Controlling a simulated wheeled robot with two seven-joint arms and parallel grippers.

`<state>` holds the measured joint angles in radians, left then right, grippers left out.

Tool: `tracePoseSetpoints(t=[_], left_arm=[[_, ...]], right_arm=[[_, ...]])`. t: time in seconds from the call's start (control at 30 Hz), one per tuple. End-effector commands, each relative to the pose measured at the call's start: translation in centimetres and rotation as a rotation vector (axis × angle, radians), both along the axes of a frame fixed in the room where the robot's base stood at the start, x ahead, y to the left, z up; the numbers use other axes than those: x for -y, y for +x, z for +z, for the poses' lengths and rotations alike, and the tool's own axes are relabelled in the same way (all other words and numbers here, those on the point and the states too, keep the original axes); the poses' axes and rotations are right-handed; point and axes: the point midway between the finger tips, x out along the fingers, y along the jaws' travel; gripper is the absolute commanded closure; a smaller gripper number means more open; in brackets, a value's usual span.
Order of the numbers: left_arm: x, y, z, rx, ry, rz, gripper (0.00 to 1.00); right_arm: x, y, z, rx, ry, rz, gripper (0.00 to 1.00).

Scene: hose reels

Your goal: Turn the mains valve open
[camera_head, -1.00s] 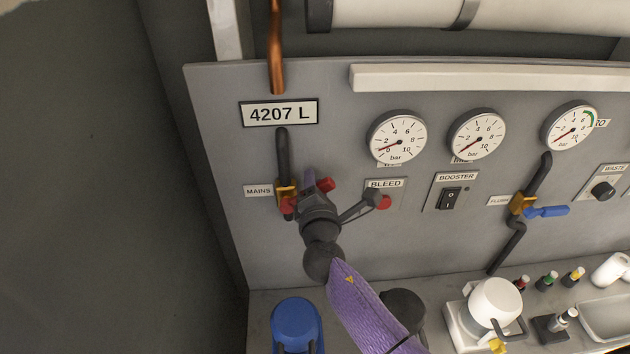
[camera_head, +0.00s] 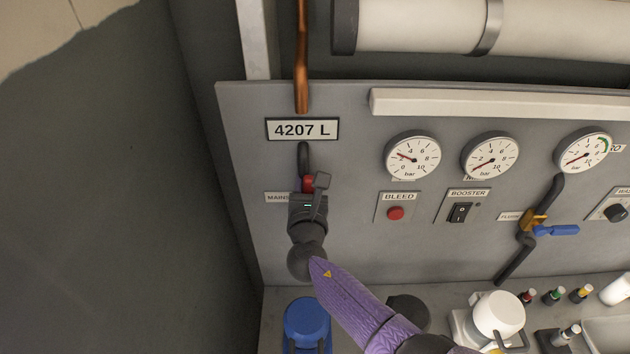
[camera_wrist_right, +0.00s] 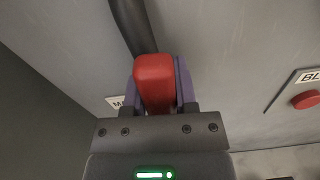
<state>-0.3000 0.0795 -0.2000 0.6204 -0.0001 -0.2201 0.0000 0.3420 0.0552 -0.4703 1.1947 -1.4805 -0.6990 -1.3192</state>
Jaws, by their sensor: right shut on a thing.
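The mains valve's red handle (camera_head: 308,184) is at the left of the grey panel, on a dark pipe beside the partly hidden "MAINS" label (camera_head: 277,198). My right gripper (camera_head: 309,192) is shut on this handle. In the right wrist view the red handle (camera_wrist_right: 155,82) sits between the purple fingers of my right gripper (camera_wrist_right: 157,92) and points up the picture, roughly along the dark pipe (camera_wrist_right: 133,26). The gripper hides the valve body. My left gripper is not in view.
The red bleed button (camera_head: 396,213) and booster switch (camera_head: 460,212) are to the right. A blue-handled flush valve (camera_head: 556,230) is further right. A blue container (camera_head: 306,322) and a white device (camera_head: 496,316) stand on the shelf below. The left gauge (camera_head: 412,157) reads about 2 bar.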

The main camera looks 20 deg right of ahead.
Motion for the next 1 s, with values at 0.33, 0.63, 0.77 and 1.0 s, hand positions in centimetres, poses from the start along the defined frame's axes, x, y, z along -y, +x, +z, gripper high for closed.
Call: tracePoseSetpoints(t=[0.33, 0.63, 0.77, 1.0], left_arm=[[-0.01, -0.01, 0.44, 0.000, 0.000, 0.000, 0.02], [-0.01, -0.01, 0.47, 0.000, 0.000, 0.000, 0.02], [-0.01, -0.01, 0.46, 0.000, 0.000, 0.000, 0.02], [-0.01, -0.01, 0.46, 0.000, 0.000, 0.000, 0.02]], right_arm=[[-0.75, 0.23, 0.10, -0.030, -0.106, 0.000, 1.00], [-0.84, 0.25, 0.04, -0.035, -0.122, 0.000, 1.00], [-0.84, 0.24, 0.03, -0.035, -0.122, 0.001, 1.00], [-0.84, 0.24, 0.02, -0.035, -0.121, 0.001, 0.33]])
